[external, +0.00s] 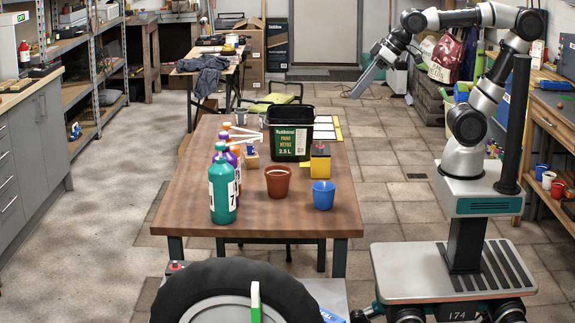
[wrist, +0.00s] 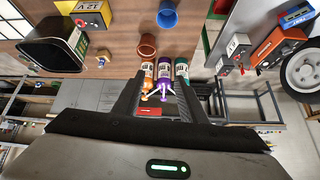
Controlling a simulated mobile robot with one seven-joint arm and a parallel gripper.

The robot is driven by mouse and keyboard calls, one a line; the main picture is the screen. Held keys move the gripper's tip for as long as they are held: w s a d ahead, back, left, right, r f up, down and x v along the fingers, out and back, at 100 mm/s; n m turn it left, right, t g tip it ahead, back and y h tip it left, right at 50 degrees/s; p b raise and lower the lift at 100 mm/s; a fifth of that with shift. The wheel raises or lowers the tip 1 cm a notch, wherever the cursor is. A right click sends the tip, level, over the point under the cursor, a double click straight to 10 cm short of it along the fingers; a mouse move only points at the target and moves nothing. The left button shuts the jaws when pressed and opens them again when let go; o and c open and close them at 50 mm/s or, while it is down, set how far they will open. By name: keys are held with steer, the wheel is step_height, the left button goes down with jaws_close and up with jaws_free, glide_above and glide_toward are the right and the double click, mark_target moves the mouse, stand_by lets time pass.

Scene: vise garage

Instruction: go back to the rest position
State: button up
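My gripper (external: 375,50) is raised at the end of my arm, in the air to the right of and beyond the table, apart from everything on it. In the wrist view its two dark fingers (wrist: 158,92) stand apart with nothing held between them. The bottles seen through the gap are in the distance. On the wooden table (external: 185,205) stand a teal bottle (external: 222,190), a purple bottle (external: 232,158) and a partly hidden orange-capped one (external: 226,137).
The table also bears a black bin (external: 291,140), a brown cup (external: 278,182), a blue cup (external: 323,195) and a yellow-and-black box (external: 320,162). A large tyre (external: 215,285) is in front. A workbench (external: 552,115) lies right of my arm.

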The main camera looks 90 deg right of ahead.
steer(key=s+a+f+n+g+p, duration=0.1)
steer(key=s+f+n+g+p, duration=0.15)
steer(key=s, duration=0.65)
step_height(320, 180, up, 11)
steer(key=p, duration=1.1)
steer(key=shift+w+f+m+t, duration=0.2)
steer(key=shift+w+m+t, duration=0.2)
steer(key=shift+m+t, duration=0.05)
